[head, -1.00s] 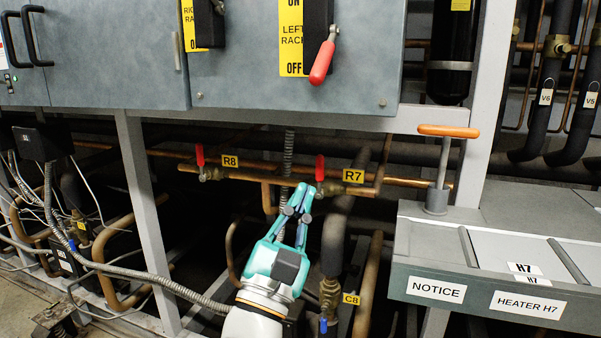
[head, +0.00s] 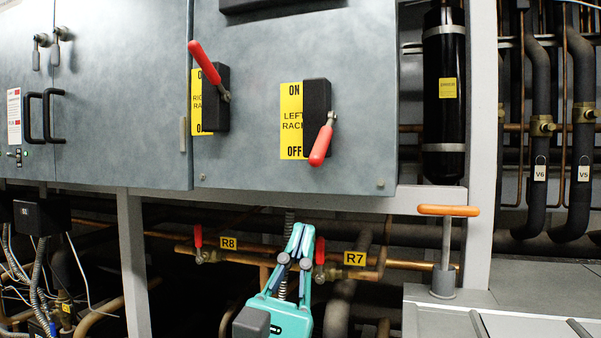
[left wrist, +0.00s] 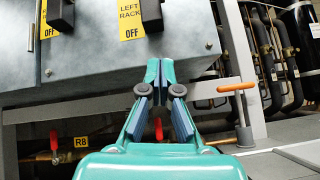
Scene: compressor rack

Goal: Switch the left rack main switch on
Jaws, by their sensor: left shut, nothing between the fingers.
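The left rack main switch is a black box (head: 317,108) with a red lever (head: 321,144) on the grey cabinet. Its lever points down and slightly left, toward OFF on the yellow LEFT RACK label (head: 291,122). My left gripper (head: 300,232) is below the cabinet's lower edge, in front of the pipes, pointing up. It is shut and empty, apart from the lever. In the left wrist view the shut fingertips (left wrist: 160,68) show against the cabinet's lower part; the lever cannot be made out there. My right gripper is not in view.
The right rack switch (head: 215,98) has its red lever pointing up and left. Below run copper pipes with red-handled valves at R8 (head: 198,240) and R7 (head: 320,252). An orange T-handle (head: 448,210) stands at the right. The cabinet front around the left switch is clear.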

